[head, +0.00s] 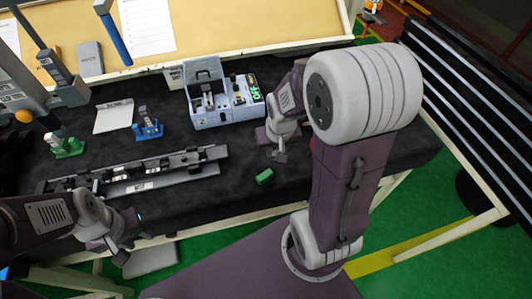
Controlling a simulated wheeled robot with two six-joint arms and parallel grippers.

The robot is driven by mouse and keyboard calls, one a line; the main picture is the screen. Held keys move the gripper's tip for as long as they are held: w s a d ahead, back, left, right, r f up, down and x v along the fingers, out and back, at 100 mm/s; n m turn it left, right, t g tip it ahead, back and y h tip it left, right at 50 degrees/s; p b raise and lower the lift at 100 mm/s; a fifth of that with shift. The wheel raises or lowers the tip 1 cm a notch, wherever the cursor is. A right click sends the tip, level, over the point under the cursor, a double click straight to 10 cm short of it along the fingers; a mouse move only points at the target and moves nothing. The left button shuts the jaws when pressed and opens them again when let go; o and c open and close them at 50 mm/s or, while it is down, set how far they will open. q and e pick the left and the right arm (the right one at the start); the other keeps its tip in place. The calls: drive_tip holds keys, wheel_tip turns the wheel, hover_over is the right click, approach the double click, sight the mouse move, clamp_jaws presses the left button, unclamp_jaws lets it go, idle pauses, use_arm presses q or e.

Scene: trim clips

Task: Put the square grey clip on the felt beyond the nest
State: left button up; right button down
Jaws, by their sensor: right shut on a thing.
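My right gripper (278,148) is shut on a small grey piece (279,157), which looks like the square grey clip. It is low over the black felt (225,205), right of the trim strip; I cannot tell whether the piece touches the felt. The grey box-shaped fixture (203,118), probably the nest, stands behind and left of this gripper. My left gripper (134,248) is open and empty at the front left edge of the table. My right arm hides part of the table's right side.
A green block (264,177) lies just in front of my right gripper. A long dark trim strip (185,160) lies at left centre. A blue piece (148,130), a green piece (67,147) and a white card (113,117) lie behind it. A control panel (244,93) adjoins the fixture.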

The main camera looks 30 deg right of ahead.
drive_tip(key=w+f, duration=0.1)
drive_tip(key=w, duration=0.1)
drive_tip(key=w+f, duration=0.1)
drive_tip(key=w, duration=0.1)
drive_tip(key=w+f, duration=0.1)
drive_tip(key=w, duration=0.1)
drive_tip(key=shift+w+a+f, duration=0.1)
drive_tip(key=shift+w+f, duration=0.3)
drive_tip(key=f, duration=0.3)
drive_tip(key=shift+s+f, duration=0.2)
drive_tip(key=shift+f, duration=0.15)
drive_tip(key=shift+w+f, duration=0.2)
drive_tip(key=shift+s, duration=0.1)
